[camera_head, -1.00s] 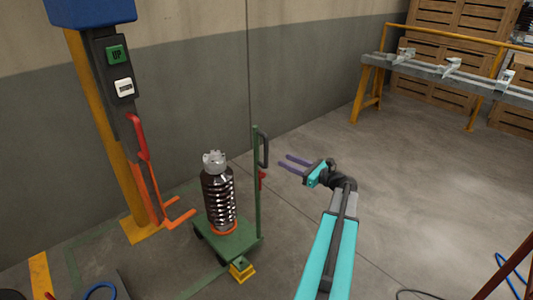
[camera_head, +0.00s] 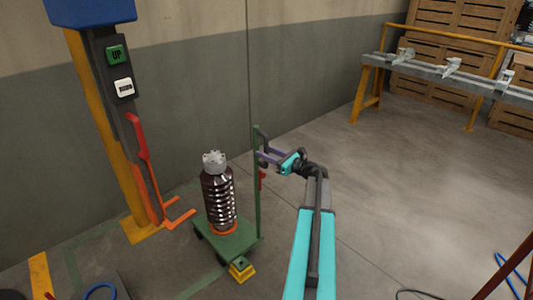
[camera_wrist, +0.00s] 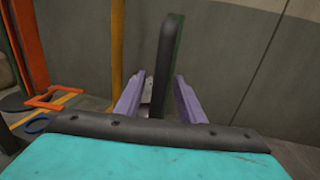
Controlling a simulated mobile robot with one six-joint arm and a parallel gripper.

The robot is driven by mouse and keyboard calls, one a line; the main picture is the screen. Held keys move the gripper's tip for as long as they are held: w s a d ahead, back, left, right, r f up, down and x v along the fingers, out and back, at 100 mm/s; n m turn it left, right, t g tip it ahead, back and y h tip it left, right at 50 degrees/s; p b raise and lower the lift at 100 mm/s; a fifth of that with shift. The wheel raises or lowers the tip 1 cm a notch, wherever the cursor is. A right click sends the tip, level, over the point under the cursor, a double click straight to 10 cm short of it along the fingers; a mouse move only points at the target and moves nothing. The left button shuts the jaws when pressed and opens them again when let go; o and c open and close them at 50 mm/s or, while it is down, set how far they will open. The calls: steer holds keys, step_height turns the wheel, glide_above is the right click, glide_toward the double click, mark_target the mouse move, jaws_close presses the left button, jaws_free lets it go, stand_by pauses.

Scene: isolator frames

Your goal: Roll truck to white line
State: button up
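The green truck (camera_head: 245,236) stands on the floor left of my arm, with a dark ribbed insulator (camera_head: 218,196) with a pale metal cap upright on its deck. Its upright green post (camera_head: 256,200) carries a black handle (camera_head: 262,135) at the top. My gripper (camera_head: 266,155) is at the handle. In the wrist view, the purple fingers of my gripper (camera_wrist: 158,90) are apart, one on each side of the black handle (camera_wrist: 162,75), with visible gaps. A small red part (camera_head: 262,179) sits on the post below. I see no clear white line.
A yellow block (camera_head: 242,272) lies at the truck's near corner. A yellow column (camera_head: 100,130) with an UP button and orange forks (camera_head: 175,212) stands left. A wall is behind. A rack (camera_head: 440,72) stands back right; open floor lies right of my arm.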

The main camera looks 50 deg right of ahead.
jaws_close()
steer(key=shift+s, duration=0.1)
stand_by(0.3)
